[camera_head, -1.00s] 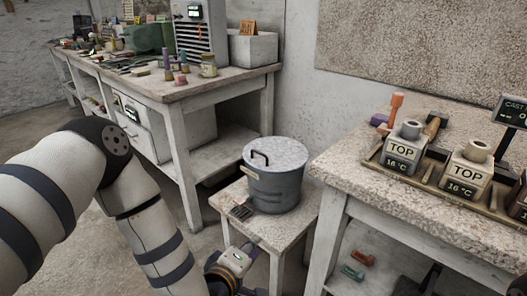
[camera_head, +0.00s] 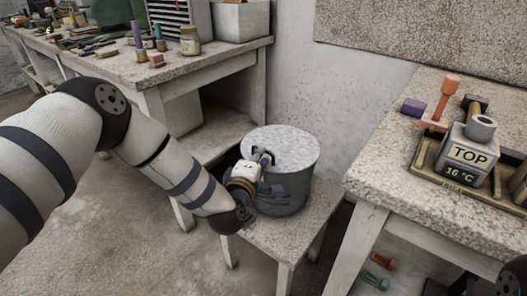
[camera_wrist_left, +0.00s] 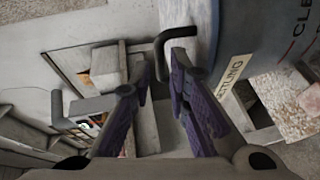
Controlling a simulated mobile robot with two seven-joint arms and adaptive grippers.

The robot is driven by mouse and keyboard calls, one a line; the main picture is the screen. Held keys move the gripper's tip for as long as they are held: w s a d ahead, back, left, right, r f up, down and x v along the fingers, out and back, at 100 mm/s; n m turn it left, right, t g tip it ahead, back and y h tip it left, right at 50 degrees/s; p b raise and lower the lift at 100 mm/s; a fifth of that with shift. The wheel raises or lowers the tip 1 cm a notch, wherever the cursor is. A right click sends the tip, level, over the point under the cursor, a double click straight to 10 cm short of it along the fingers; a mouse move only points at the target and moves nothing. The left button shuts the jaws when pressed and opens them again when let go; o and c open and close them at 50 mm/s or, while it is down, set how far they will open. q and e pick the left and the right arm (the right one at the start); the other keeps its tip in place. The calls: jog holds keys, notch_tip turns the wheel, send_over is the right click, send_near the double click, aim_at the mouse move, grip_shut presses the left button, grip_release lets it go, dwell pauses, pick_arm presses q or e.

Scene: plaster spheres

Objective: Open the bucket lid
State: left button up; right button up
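The grey bucket (camera_head: 290,190) stands upright on a small stone-topped stool. Its pale speckled lid (camera_head: 290,146) lies flat on top, closed. The lid's black handle is mostly hidden by my gripper in the head view; the wrist view shows the dark bent handle (camera_wrist_left: 166,45) clearly. My left gripper (camera_head: 262,158) is at the left edge of the lid, beside the handle. In the wrist view its purple-padded fingers (camera_wrist_left: 158,76) are spread, with one leg of the handle showing between the tips. I cannot tell whether they touch it. My right gripper is not clearly in view.
The stool's top (camera_head: 305,222) has bare room in front of the bucket. A stone-topped bench (camera_head: 405,185) stands close on the right, with a TOP block (camera_head: 468,155) in a tray. A cluttered workbench (camera_head: 200,68) stands behind on the left.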

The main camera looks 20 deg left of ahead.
pick_arm(q)
jog(key=w, duration=0.4)
jog(key=shift+w+a+f+b, duration=0.15)
jog(key=shift+w+f+b, duration=0.15)
jog(key=shift+f, duration=0.1)
grip_shut()
